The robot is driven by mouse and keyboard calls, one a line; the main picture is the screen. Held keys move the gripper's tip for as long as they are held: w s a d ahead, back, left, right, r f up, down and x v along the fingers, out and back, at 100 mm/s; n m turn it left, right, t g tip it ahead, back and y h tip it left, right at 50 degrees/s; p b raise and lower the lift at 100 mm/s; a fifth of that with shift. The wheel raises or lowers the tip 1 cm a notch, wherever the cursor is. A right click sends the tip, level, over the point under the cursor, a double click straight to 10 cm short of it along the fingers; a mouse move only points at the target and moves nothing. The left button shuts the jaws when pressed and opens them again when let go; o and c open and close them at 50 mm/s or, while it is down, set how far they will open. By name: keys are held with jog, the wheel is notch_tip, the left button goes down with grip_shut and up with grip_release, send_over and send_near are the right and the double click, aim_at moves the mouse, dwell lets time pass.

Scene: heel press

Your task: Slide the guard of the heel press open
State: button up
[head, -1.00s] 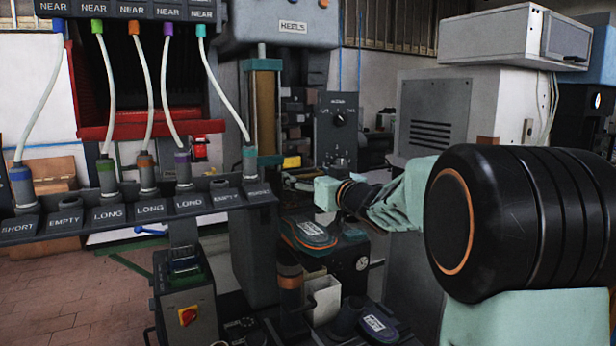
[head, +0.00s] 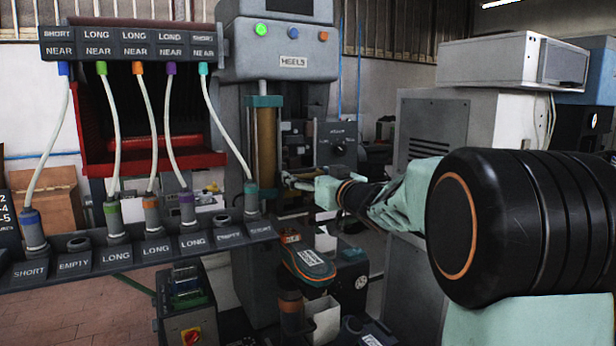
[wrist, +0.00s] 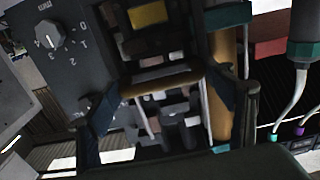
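The heel press (head: 290,50) is the grey machine labelled HEELS, with coloured buttons on its head. A tall amber panel (head: 264,145) with teal ends stands on its front; it looks like the guard, but I cannot be sure. It also shows in the wrist view (wrist: 222,90), right of centre. My gripper (head: 297,183) is just right of the panel's lower part. In the wrist view my gripper (wrist: 168,105) has its fingers wide apart, with a horizontal tan bar (wrist: 160,83) showing between them. Whether the fingers touch the bar or panel cannot be told.
A rack (head: 130,255) with plugged hoses stands at the left front. A dial box (head: 337,145) is right of the press. A teal and orange shoe-shaped piece (head: 307,262) sits below my gripper. Grey cabinets (head: 450,110) stand at the right.

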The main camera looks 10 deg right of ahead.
jog(key=shift+o, duration=0.4)
jog(key=shift+d+f, duration=0.1)
jog(key=v, duration=1.2)
